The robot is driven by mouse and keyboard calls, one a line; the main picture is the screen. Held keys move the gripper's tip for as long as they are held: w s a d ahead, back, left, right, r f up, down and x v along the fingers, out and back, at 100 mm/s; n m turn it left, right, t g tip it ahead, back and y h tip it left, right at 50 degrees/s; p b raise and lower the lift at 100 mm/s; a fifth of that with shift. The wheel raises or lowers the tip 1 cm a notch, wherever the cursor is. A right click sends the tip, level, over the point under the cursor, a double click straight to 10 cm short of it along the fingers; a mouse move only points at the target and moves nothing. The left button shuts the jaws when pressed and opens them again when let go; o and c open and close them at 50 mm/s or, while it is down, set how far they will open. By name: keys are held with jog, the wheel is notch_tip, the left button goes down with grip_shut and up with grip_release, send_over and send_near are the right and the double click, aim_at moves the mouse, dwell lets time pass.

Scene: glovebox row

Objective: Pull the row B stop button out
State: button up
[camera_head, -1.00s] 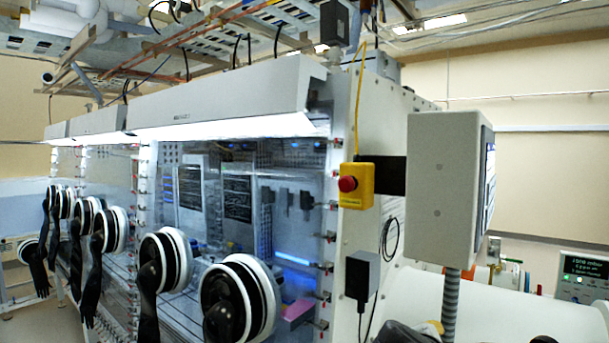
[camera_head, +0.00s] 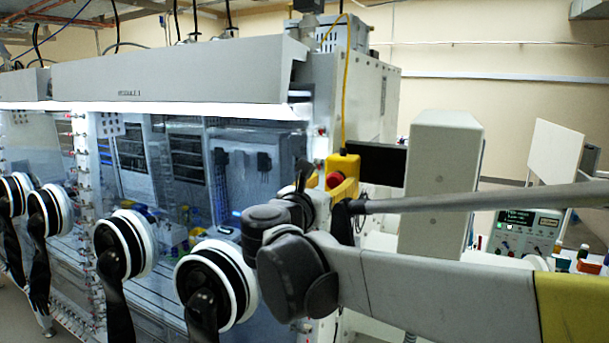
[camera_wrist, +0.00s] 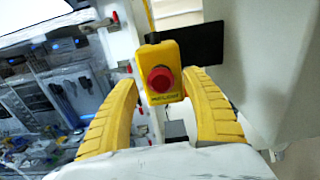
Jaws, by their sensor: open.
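The stop button is a red mushroom head (camera_wrist: 160,79) on a yellow box (camera_wrist: 158,50), which is fixed at the corner post of the glovebox. In the wrist view the button faces me, between and beyond the two yellow fingers of my gripper (camera_wrist: 163,100). The fingers are open and stand apart from the button on both sides. In the head view the red button (camera_head: 335,180) shows only partly, and my arm and gripper cover the lower part of the yellow box (camera_head: 343,163).
Round glove ports (camera_head: 213,285) with black gloves line the glovebox front on the left. A yellow cable (camera_head: 347,90) rises from the box.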

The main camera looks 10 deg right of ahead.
jog(key=shift+x, duration=1.35)
jog(key=shift+s, duration=0.1)
grip_shut()
jog(key=shift+v, duration=0.8)
grip_release()
jog(key=shift+s+a, duration=0.1)
jog(key=shift+s, duration=0.05)
